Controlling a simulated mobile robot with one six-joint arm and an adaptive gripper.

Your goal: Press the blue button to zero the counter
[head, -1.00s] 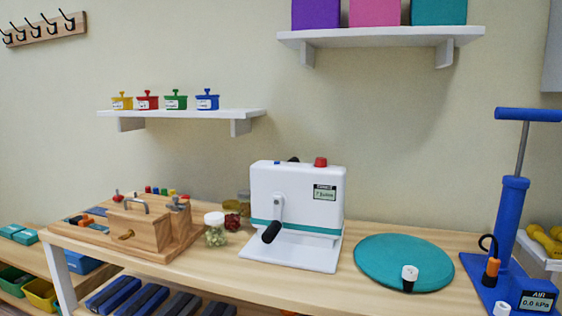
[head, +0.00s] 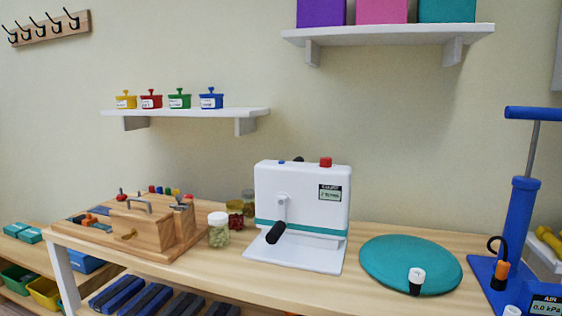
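The white counter machine (head: 302,195) stands on the wooden table, with a teal stripe, a crank with a black handle (head: 276,232) and a small display (head: 330,193). A tiny blue button (head: 282,162) shows on its top edge at the left. A black knob (head: 298,159) and a red button (head: 326,162) are also on top. The display's text is too small to read surely. My gripper is not in view.
A wooden box board (head: 150,228) and a lidded jar (head: 218,232) stand left of the machine. A teal disc (head: 410,262) and a blue pump (head: 518,220) are to its right. A shelf with small coloured pots (head: 190,112) hangs above left. Bare table shows in front.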

